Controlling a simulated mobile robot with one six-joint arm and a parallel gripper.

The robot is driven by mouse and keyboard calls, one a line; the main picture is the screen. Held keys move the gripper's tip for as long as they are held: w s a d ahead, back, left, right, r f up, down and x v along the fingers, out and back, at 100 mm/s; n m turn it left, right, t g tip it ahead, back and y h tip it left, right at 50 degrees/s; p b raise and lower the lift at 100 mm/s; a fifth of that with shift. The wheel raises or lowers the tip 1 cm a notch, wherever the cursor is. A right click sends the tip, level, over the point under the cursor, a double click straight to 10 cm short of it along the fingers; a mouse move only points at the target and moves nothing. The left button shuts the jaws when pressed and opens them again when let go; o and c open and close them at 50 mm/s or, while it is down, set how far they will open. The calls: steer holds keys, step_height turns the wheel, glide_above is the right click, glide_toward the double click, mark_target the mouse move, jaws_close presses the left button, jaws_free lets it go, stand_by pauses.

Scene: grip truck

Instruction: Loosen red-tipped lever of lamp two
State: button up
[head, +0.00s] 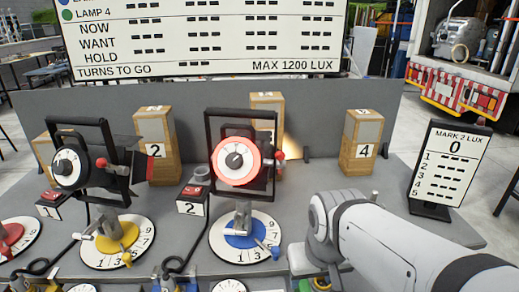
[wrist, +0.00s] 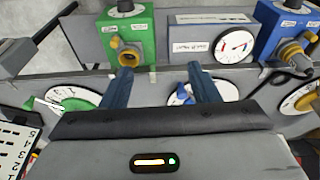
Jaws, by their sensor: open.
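Lamp two (head: 236,190) stands on the table in the middle of the head view, in a black frame above a blue-centred numbered dial (head: 243,238). Its round face (head: 236,160) has a red ring. Its red-tipped lever (head: 280,156) sticks out at the frame's right side. The number 2 label (head: 191,208) is at its left. My gripper (wrist: 160,85) is open and empty in the wrist view, with its two blue fingers apart. In the head view my arm is low at right, apart from the lever. The fingertips cannot be made out there, and the wrist view does not show the lever.
Lamp one (head: 70,168) stands at left with its own red-tipped lever. Numbered wooden blocks (head: 158,150) line the back of the table. A lux board (head: 449,165) stands at right. The wrist view shows a green box (wrist: 127,40), a meter (wrist: 232,45) and a blue box (wrist: 290,30).

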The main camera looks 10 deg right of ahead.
mark_target(280, 157)
steer(key=shift+c, duration=0.5)
steer(key=w+a+r+m+p, duration=0.1)
steer(key=w+r+p, duration=0.1)
steer(key=w+r, duration=0.4)
steer(key=w+a+r+m+t+p, duration=0.1)
steer(key=w+r+m+p, duration=0.1)
steer(key=w+r, duration=0.4)
steer(key=w+a+r+m+t+p, duration=0.1)
steer(key=w+r+m+p, duration=0.1)
steer(key=w+r, duration=0.4)
step_height(280, 157, up, 4)
steer(key=shift+a+f+h, duration=0.15)
steer(key=shift+f+h, duration=0.1)
steer(key=shift+h, duration=0.05)
steer(key=shift+c, duration=0.7)
steer(key=x, duration=0.7)
steer(key=shift+w+f, duration=0.3)
steer(key=shift+c, duration=0.5)
jaws_close()
